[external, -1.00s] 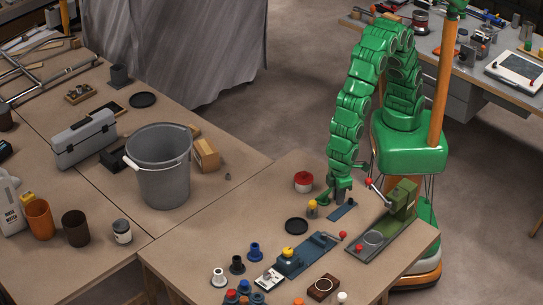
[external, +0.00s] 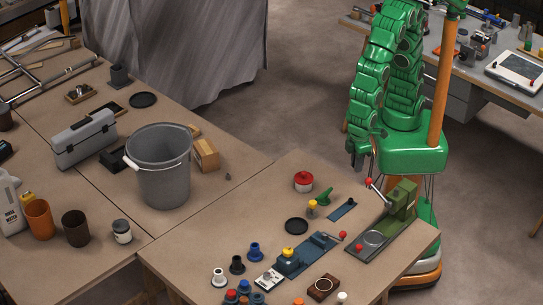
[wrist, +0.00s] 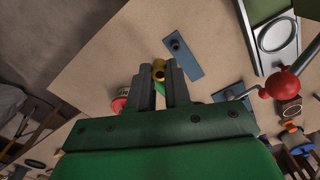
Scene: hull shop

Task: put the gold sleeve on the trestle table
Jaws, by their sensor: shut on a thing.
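A gold sleeve (wrist: 158,70), ring-shaped with a dark hole, is held between the fingertips of my gripper (wrist: 164,74) in the wrist view. In the external view my gripper (external: 357,165) hangs in the air by the far right edge of the front wooden table (external: 215,240); the sleeve is too small to make out there. A blue plate with a dark peg (wrist: 177,45) lies on that table, apart from the gripper. A second wooden table (external: 85,232) adjoins on the left. I cannot tell which of the two is the trestle table.
A grey bucket (external: 160,170) and toolbox (external: 84,138) stand on the left table. Bare tabletop shows between the bucket and red tin.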

